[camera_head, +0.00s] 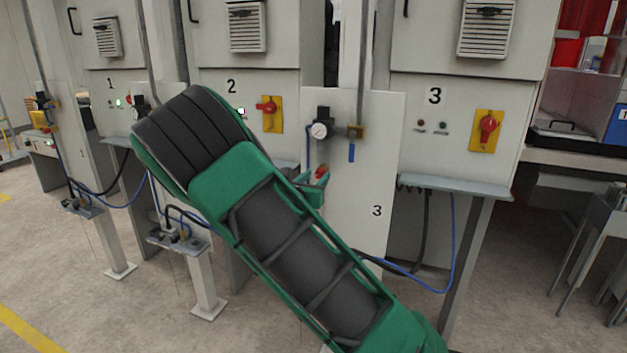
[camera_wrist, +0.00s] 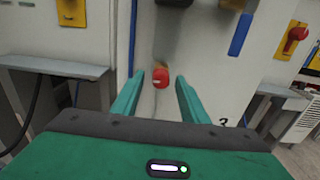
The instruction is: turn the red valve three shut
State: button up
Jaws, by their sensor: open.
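The panel marked 3 (camera_head: 377,211) carries a small red valve handle (camera_head: 322,172), low on its left side beneath a gauge. In the wrist view the red handle (camera_wrist: 160,77) is a small rounded knob with a pale mark. It sits between the tips of my two green fingers, with a visible gap on each side. My gripper (camera_head: 314,186) is open and points at the panel; it also shows in the wrist view (camera_wrist: 160,84). I cannot tell how far the tips are from the handle in depth. My gripper partly hides the valve in the head view.
A pressure gauge (camera_head: 320,130) and a blue lever (camera_head: 351,152) on a brass fitting (camera_head: 356,131) sit above. A red switch on a yellow plate (camera_head: 475,143) is on cabinet 3, right. A grey ledge (camera_head: 455,187) juts out beside the panel; a blue hose (camera_head: 440,287) hangs below.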

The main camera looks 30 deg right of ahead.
grip_shut()
jog(key=shift+w+m, duration=0.1)
jog(key=shift+m, duration=0.3)
jog(key=m, duration=0.3)
jog(key=shift+m, duration=0.4)
jog(key=m, duration=0.4)
jog(key=shift+m, duration=0.3)
jog(key=m, duration=0.8)
jog(key=shift+d+f, duration=0.1)
jog(key=shift+f, duration=0.05)
jog(key=shift+m, duration=0.5)
